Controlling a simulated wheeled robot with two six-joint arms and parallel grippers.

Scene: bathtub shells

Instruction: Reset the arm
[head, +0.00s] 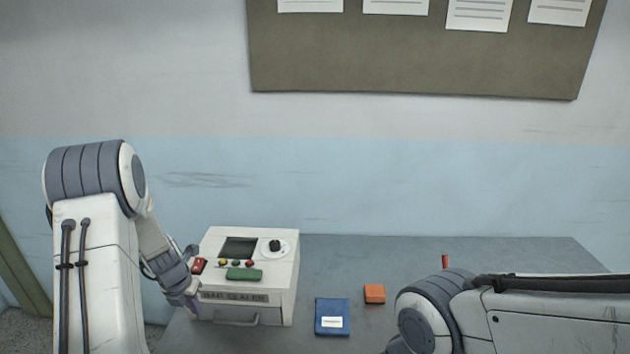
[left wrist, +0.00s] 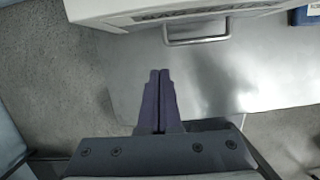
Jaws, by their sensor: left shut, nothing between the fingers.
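My left arm comes in from the left in the head view and bends down at the table's left side. Its gripper (head: 191,303) is at the front left corner of a white control box. In the left wrist view the two dark fingers (left wrist: 159,82) are together and empty, pointing toward the box front with its drawer handle. My right arm lies across the lower right of the head view; its gripper is out of sight.
The white control box (head: 285,277) has a dark screen, a knob and colored buttons. A blue booklet (head: 332,308) and an orange block (head: 374,293) lie on the grey table (head: 340,260). A red upright item (head: 445,261) shows behind my right arm. The table's back is largely clear.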

